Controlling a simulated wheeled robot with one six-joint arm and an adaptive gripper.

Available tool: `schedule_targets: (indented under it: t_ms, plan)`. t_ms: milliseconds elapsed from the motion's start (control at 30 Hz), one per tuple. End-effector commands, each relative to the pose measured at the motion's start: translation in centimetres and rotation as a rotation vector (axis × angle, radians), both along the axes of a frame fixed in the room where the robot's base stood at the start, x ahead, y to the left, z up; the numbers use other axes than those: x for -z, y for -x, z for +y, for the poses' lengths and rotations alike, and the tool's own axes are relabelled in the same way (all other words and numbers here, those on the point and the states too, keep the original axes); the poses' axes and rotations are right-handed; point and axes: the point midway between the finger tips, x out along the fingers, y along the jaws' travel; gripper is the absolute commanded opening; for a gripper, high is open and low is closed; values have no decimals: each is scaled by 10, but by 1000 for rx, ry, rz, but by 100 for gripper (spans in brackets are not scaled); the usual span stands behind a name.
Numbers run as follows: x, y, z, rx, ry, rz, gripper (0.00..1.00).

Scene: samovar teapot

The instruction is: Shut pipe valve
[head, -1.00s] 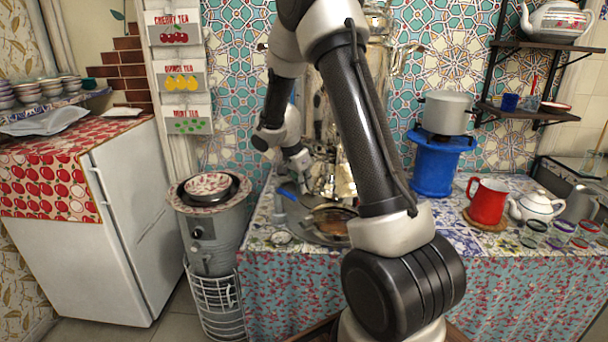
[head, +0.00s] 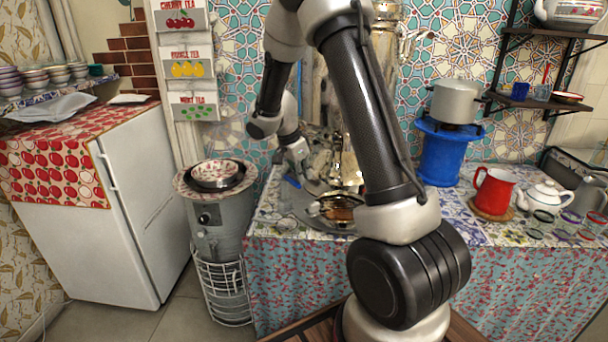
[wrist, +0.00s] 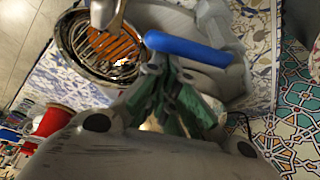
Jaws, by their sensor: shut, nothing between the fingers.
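The blue valve handle (wrist: 188,50) is a long rounded bar, lying slanted just beyond my fingertips in the wrist view. It shows small in the head view (head: 291,181), at the left end of the counter. My gripper (wrist: 166,72) has green-padded fingers drawn together, with nothing held between them. The fingertips are very close to the handle's near edge; I cannot tell whether they touch it. In the head view my gripper (head: 308,177) is small and beside the handle, partly lost among the metal things. The pipe under the handle is mostly hidden.
A shiny metal samovar (head: 384,50) stands behind my arm. A round pan with an orange-brown grate (wrist: 108,42) sits beside the handle, under a metal spout (wrist: 104,12). A grey heater (head: 217,215) stands left of the counter. A red pitcher (head: 496,190) stands to the right.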

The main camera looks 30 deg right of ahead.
Motion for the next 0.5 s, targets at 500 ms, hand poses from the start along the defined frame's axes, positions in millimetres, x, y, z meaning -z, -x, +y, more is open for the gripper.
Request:
schedule_targets:
  t_ms: [500]
  plan:
    - [0,9,32,448,-1,0,0]
